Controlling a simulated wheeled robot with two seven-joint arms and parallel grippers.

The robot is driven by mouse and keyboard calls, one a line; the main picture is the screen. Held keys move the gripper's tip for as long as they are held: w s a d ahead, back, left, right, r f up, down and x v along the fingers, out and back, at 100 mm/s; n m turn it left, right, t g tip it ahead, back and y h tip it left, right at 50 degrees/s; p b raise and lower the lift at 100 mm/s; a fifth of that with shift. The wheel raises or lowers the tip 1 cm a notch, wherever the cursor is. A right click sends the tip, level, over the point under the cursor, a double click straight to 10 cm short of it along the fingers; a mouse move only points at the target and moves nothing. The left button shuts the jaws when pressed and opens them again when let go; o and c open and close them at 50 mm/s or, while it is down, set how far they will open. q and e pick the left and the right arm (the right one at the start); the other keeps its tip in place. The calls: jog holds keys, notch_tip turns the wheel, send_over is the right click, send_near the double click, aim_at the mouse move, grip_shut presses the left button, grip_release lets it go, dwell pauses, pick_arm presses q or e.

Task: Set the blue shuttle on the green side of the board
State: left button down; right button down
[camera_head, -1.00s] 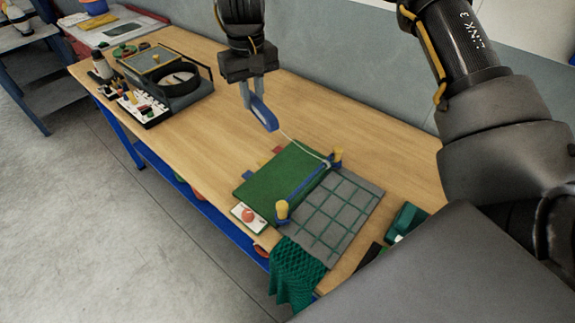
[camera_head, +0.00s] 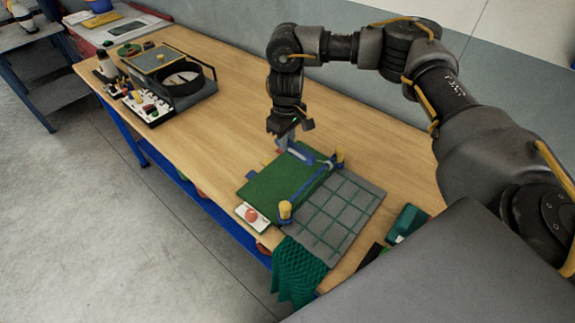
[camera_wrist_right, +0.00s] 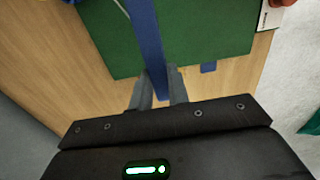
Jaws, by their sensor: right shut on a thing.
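The board has a green side (camera_head: 268,190) on the left and a grey side with a green grid (camera_head: 345,200) on the right. My right gripper (camera_head: 287,146) is shut on the blue shuttle (camera_head: 302,154), over the back part of the green side. In the right wrist view the shuttle (camera_wrist_right: 146,38) sticks out from between the fingers (camera_wrist_right: 157,88) across the green side (camera_wrist_right: 205,35). I cannot tell whether the shuttle touches the board. My left gripper is not in view.
A blue bar (camera_head: 308,187) between yellow posts (camera_head: 285,209) divides the board. Green netting (camera_head: 297,272) hangs over the table's front edge. A black tool station (camera_head: 180,85) stands at the left; bare wood lies between.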

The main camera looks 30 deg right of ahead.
aim_at(287, 166)
jog(key=f, duration=0.3)
jog(key=shift+w+d+f, duration=0.1)
jog(key=shift+d+f, duration=0.1)
jog(key=shift+a+f, duration=0.15)
jog(key=shift+f, duration=0.1)
notch_tip(287, 166, down, 3)
jog(key=shift+r, duration=0.2)
jog(key=shift+f, duration=0.5)
jog(key=c, duration=1.3)
grip_release()
jog(key=shift+f, duration=0.15)
jog(key=shift+c, duration=0.2)
